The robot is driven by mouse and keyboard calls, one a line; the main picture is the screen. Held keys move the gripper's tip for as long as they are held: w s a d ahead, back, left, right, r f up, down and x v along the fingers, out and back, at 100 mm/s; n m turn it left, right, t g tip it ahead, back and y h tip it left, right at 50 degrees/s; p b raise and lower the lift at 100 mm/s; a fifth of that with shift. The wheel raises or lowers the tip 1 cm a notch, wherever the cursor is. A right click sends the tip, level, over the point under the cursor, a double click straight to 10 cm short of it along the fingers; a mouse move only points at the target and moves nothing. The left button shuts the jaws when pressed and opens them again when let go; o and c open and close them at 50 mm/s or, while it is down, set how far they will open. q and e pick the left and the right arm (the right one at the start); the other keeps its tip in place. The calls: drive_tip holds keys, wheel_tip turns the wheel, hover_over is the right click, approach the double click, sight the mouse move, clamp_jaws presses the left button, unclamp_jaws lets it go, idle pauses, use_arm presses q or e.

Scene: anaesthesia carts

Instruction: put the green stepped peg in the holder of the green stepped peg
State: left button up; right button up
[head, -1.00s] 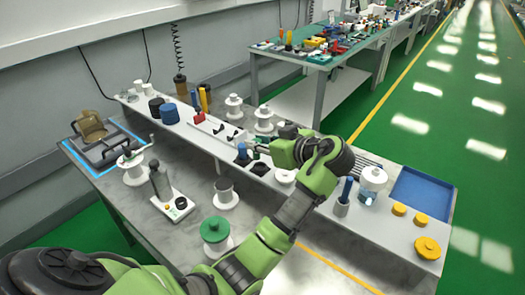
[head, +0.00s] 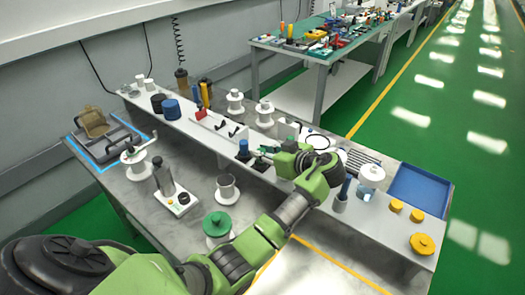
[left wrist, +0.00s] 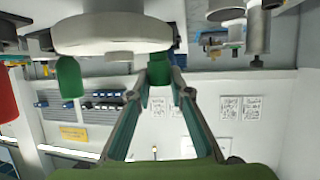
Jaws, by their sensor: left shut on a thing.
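My left gripper (head: 270,151) is over the shelf along the back of the bench, just right of a blue peg (head: 243,147) on a dark base. In the left wrist view its two fingers close on a green piece, the green stepped peg (left wrist: 159,73), seen between the fingertips (left wrist: 161,82). A dark square base with a greenish top (head: 261,163), which looks like the green peg's holder, is on the shelf just below the fingertips. I cannot tell whether the peg touches it. My right gripper is not in view.
White spools (head: 264,113) stand behind the gripper. A blue peg in a grey cup (head: 343,195), a white jar (head: 371,178) and a blue tray (head: 420,192) are to the right. A green-topped spool (head: 217,226) is on the lower bench, near my arm.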

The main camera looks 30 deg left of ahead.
use_arm(q)
drive_tip(key=o, duration=1)
drive_tip(key=shift+f, duration=0.1)
drive_tip(key=shift+r+p, duration=0.3)
drive_tip(key=shift+p, duration=0.05)
drive_tip(key=b+v, duration=0.1)
drive_tip(key=v, duration=0.4)
drive_tip(key=b+v, duration=0.2)
drive_tip(key=v, duration=0.3)
drive_tip(key=shift+s+d+f+b, duration=0.1)
drive_tip(key=shift+d+b, duration=0.2)
drive_tip(key=shift+d, duration=0.15)
drive_tip(key=shift+s+d+r, duration=0.15)
drive_tip(key=shift+d+r, duration=0.15)
drive_tip(key=shift+d, duration=0.15)
